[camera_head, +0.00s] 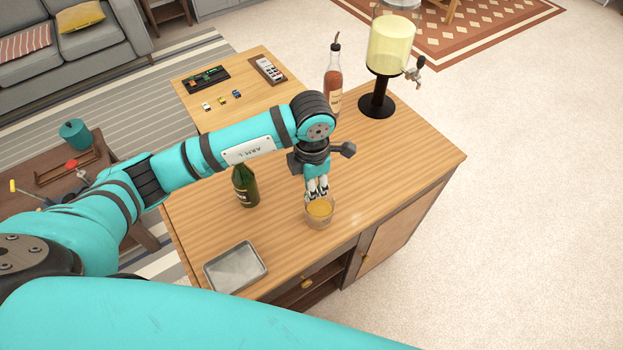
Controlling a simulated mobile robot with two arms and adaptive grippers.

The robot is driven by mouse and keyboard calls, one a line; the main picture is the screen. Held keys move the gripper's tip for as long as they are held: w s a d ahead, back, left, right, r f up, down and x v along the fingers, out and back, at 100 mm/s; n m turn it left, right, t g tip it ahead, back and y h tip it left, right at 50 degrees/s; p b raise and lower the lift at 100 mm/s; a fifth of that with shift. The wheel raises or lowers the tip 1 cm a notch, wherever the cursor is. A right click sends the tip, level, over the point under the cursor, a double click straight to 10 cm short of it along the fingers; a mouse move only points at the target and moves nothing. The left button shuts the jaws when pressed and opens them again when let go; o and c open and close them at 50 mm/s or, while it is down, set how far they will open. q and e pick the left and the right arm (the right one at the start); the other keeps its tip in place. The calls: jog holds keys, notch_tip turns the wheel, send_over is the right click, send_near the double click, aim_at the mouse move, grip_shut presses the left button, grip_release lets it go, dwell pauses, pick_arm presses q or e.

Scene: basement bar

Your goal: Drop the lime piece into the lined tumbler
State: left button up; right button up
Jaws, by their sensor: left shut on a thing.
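The tumbler (320,214) is a short clear glass with amber liquid in it, upright near the front edge of the wooden cabinet top. The lines on it are too small to make out. My left gripper (318,194) points down right over the tumbler's mouth, with its fingertips at about the rim in this view. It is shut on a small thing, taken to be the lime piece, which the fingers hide. No lime piece shows anywhere else. My right gripper is not in view.
A dark green bottle (245,187) stands left of the tumbler. An empty metal tray (236,267) lies at the front left. A spouted amber bottle (333,85) and a drink dispenser (391,45) stand at the back. The cabinet top (410,150) is clear on the right.

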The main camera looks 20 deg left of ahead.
pick_arm(q)
notch_tip(320, 180, down, 4)
jog(key=shift+r+b, duration=0.2)
jog(key=shift+b, duration=0.65)
jog(key=shift+f, duration=0.55)
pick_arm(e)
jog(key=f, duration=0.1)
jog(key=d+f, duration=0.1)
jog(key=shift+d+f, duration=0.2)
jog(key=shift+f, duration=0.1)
pick_arm(q)
jog(key=o, duration=0.8)
notch_tip(320, 180, up, 12)
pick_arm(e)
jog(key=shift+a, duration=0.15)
